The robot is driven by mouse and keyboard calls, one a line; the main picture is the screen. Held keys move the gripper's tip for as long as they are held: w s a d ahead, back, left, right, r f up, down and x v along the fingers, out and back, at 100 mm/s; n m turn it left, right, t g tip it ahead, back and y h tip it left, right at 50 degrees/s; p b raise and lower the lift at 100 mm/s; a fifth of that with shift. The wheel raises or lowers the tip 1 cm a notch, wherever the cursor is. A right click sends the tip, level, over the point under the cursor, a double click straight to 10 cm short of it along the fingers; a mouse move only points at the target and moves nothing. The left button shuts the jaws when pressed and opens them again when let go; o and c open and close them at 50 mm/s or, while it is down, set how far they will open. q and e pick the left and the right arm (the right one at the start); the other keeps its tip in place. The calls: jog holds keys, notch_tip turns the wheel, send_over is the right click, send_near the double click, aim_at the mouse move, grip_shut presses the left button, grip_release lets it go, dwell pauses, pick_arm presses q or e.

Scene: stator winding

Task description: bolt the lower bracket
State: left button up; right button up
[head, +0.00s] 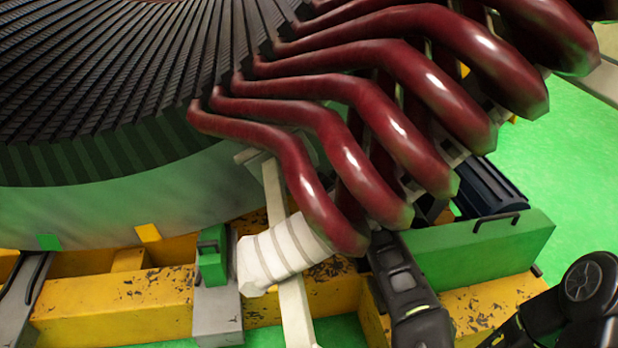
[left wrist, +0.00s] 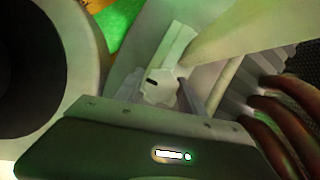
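A long cream bar (head: 296,312), which looks like the bracket, runs down from the stator's edge past a white wrapped piece (head: 282,251) and over the yellow base. In the left wrist view, the fingers of my left gripper (left wrist: 160,92) stand on either side of a pale, angular, bolt-like piece (left wrist: 158,90) with a dark slot. Contact between fingers and piece is unclear. A pale strip (left wrist: 170,48) extends beyond it. In the head view, a dark arm link of mine passes beneath the coils, hiding its gripper. My right gripper cannot be made out.
Thick red coils (head: 345,118) jut from the dark slotted stator (head: 110,75) and overhang the work area. A yellow base (head: 112,308), a green clamp block (head: 212,256) and a green plate (head: 480,250) lie below. Green floor (head: 562,165) is clear at the right.

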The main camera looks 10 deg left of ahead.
pick_arm(q)
grip_shut()
dwell(0.5)
jog(key=m+y+p, duration=0.1)
jog(key=m, duration=0.1)
jog(key=shift+m+y, duration=0.3)
jog(key=shift+m+t+y+p, duration=0.3)
jog(key=shift+m+y+p, duration=0.35)
jog(key=shift+m, duration=0.75)
jog(key=shift+f, duration=0.1)
jog(key=shift+o, duration=2)
grip_release()
